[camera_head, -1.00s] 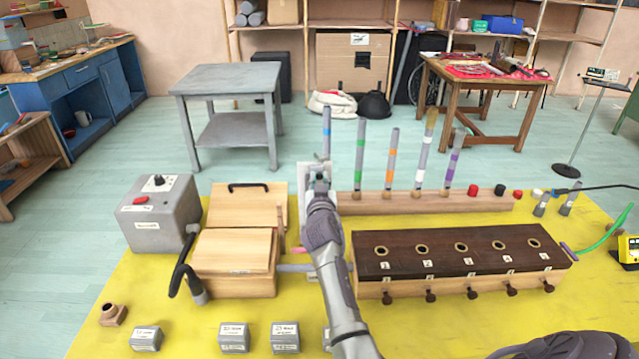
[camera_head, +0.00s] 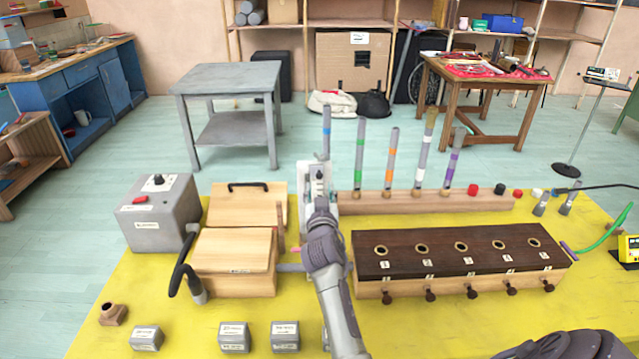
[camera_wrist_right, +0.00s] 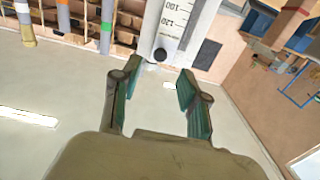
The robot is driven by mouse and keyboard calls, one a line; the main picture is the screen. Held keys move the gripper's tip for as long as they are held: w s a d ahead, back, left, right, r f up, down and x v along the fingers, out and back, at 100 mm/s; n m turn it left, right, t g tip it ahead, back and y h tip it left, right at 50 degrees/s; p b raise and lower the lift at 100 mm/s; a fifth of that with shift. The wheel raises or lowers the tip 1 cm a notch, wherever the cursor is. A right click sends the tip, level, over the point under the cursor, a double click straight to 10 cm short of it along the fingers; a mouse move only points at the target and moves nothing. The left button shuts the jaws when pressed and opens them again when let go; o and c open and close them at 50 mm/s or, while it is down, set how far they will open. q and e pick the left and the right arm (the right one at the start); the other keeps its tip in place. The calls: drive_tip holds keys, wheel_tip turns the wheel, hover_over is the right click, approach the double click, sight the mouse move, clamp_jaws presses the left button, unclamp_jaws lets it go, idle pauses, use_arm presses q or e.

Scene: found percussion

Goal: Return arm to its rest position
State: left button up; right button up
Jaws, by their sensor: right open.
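My right arm (camera_head: 335,290) reaches up from the bottom middle of the head view. Its gripper (camera_head: 320,206) is seen from behind, just in front of a white upright panel (camera_head: 305,190), and its fingertips are hard to make out there. In the right wrist view the right gripper (camera_wrist_right: 157,88) is open, with nothing between its fingers. Beyond it stands the white panel with a printed scale (camera_wrist_right: 177,22) and a small black knob (camera_wrist_right: 160,55). I cannot tell their exact gap. My left gripper is not in view.
On the yellow table top (camera_head: 120,290), a grey control box (camera_head: 158,215) and wooden box (camera_head: 235,255) stand left of my arm. A dark-topped box with numbered holes (camera_head: 450,272) stands right. Behind it, a wooden rack (camera_head: 385,203) holds several upright tubes.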

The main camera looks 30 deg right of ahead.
drive_tip(key=shift+v, duration=1.1)
